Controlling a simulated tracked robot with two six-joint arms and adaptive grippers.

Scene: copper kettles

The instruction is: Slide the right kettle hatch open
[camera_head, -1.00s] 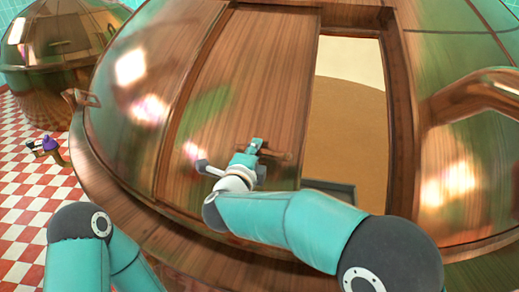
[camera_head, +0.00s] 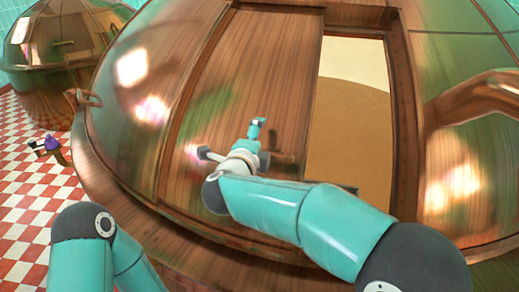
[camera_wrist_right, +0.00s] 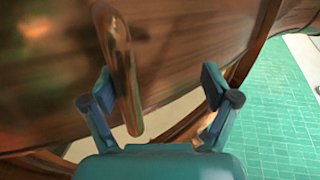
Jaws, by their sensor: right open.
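The right kettle (camera_head: 130,100) is a large copper dome. Its hatch (camera_head: 255,70), a wood-toned sliding panel, stands left of an uncovered opening (camera_head: 350,120) that shows a tan inside. My right gripper (camera_head: 230,140) is in front of the lower hatch, partly hidden by its own wrist. In the right wrist view the gripper (camera_wrist_right: 157,92) is open, and the shiny copper hatch handle (camera_wrist_right: 122,70) runs between its fingers, nearer the left finger. No firm grip shows.
A second copper kettle (camera_head: 55,60) stands at the back left on a red and white checkered floor (camera_head: 30,200). Green tiles (camera_wrist_right: 275,120) show at the right of the wrist view.

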